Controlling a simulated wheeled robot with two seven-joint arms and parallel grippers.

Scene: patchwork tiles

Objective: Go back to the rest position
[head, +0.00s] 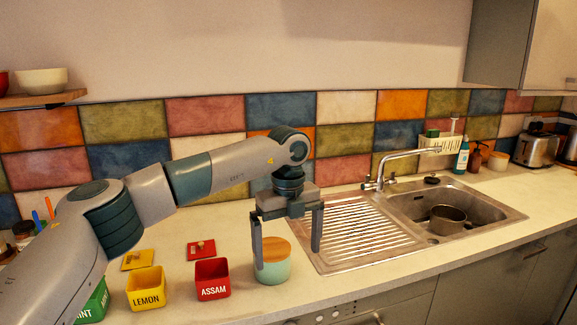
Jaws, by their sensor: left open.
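My left arm comes in from the left and reaches over the counter. My left gripper (288,246) points down with its two fingers apart. One finger is in front of a mint-green jar with a wooden lid (275,268), and the other hangs to the right of it, over the drainer's edge. I cannot tell whether a finger touches the jar. The jar stands upright on the counter. My right gripper is not in view.
A red ASSAM box (212,280), a yellow LEMON box (146,288) and a partly hidden green box (95,303) stand left of the jar. Lids (201,249) lie behind them. The sink (480,212) holds a pot (447,219); the tap (380,180) rises behind the drainer.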

